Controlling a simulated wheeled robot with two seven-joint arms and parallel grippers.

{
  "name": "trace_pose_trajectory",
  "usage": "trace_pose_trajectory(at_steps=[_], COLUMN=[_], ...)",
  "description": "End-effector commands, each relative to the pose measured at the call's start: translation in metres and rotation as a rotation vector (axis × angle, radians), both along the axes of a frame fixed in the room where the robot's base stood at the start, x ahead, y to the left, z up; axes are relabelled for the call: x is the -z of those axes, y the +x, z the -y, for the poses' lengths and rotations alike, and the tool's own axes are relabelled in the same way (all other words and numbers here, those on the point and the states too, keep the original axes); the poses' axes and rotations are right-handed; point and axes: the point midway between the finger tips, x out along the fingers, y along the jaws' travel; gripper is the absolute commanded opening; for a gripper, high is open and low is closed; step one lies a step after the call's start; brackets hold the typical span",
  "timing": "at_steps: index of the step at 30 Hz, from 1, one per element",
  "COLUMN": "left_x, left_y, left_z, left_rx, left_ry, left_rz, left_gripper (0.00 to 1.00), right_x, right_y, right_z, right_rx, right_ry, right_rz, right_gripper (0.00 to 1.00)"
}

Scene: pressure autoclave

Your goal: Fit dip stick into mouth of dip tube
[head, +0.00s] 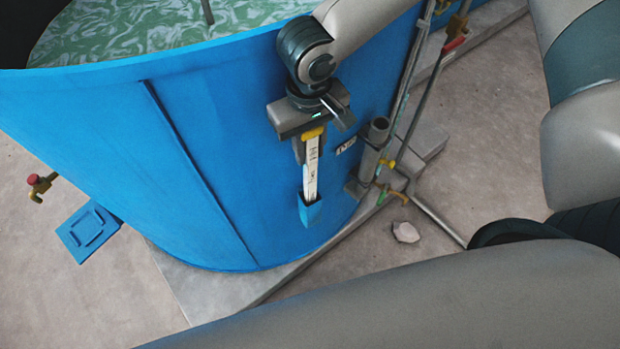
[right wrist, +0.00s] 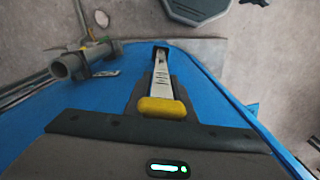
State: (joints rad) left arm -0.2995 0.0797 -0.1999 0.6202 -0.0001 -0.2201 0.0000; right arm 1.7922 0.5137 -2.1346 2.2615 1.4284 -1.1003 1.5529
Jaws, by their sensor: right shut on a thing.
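The dip stick (head: 311,172) is a flat white strip with dark markings, a yellow top and a blue lower end. My right gripper (head: 309,142) is shut on its yellow top, and the stick hangs down in front of the blue tank wall. In the right wrist view the stick (right wrist: 162,75) points away between the dark fingers. The dip tube (head: 371,152) is a short grey upright pipe with an open mouth, to the right of the stick and apart from it. The tube also shows in the right wrist view (right wrist: 70,66), at the left. My left gripper is not in view.
The large blue tank (head: 200,150) holds greenish liquid. A label plate (head: 346,146) sits between stick and tube. Thin pipes and yellow valve fittings (head: 388,164) stand beside the tube. A pale stone (head: 406,232) lies on the floor. My arm links cover the right and bottom.

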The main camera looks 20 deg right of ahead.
Motion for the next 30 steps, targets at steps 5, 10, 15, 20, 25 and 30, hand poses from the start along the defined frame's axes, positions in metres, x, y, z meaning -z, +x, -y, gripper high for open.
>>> trace_pose_trajectory(at_steps=[5, 10, 15, 20, 25, 30], left_x=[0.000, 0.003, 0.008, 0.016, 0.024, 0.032], left_y=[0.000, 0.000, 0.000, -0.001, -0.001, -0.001], left_z=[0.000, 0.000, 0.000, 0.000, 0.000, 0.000], left_rx=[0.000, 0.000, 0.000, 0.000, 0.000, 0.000], left_ry=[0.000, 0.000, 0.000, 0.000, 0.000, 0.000], left_rz=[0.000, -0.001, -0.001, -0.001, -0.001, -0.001], left_gripper=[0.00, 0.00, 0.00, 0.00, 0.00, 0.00], right_x=[-0.001, -0.007, -0.026, -0.055, -0.093, -0.131], right_y=[0.000, 0.001, 0.001, 0.001, 0.001, 0.001], right_z=[0.000, 0.000, 0.000, 0.000, 0.000, 0.000], right_rx=[0.000, 0.001, 0.000, 0.001, 0.000, 0.002], right_ry=[0.000, 0.002, 0.002, 0.003, 0.003, 0.003], right_rz=[0.001, 0.003, 0.004, 0.005, 0.006, 0.006], right_gripper=[0.00, 0.00, 0.00, 0.00, 0.00, 0.00])
